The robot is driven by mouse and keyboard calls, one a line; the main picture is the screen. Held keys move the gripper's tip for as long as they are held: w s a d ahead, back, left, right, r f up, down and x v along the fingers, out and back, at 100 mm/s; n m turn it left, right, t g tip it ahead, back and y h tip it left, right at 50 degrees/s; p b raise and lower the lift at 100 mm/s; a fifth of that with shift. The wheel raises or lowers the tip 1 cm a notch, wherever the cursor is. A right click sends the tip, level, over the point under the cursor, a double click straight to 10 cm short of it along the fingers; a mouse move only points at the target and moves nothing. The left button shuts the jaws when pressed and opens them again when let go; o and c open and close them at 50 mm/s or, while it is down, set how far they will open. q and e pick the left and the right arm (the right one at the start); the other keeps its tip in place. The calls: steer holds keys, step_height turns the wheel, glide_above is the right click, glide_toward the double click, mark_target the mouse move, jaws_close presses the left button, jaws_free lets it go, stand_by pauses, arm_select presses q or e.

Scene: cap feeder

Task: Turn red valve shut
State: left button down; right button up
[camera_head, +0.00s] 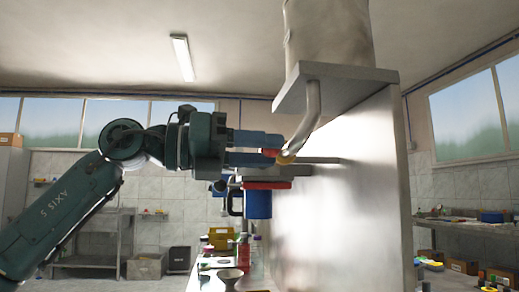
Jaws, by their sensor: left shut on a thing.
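The red valve (270,153) shows as a small red piece at the end of a metal pipe (313,105), beside a yellow ring (286,158). My left gripper (276,150) reaches in from the left with its blue fingers around the red piece and is shut on it. The fingers hide most of the valve, so its turn angle cannot be told. My right gripper is not in view.
A grey hopper (325,35) stands on a metal ledge above the pipe. A tall metal panel (345,200) is right of the gripper. Just below are a red bar (266,185) and a blue mug (258,204). A cluttered bench (205,280) lies lower down.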

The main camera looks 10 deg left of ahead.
arm_select(q)
steer(key=shift+a+r, duration=0.15)
steer(key=shift+r, duration=0.2)
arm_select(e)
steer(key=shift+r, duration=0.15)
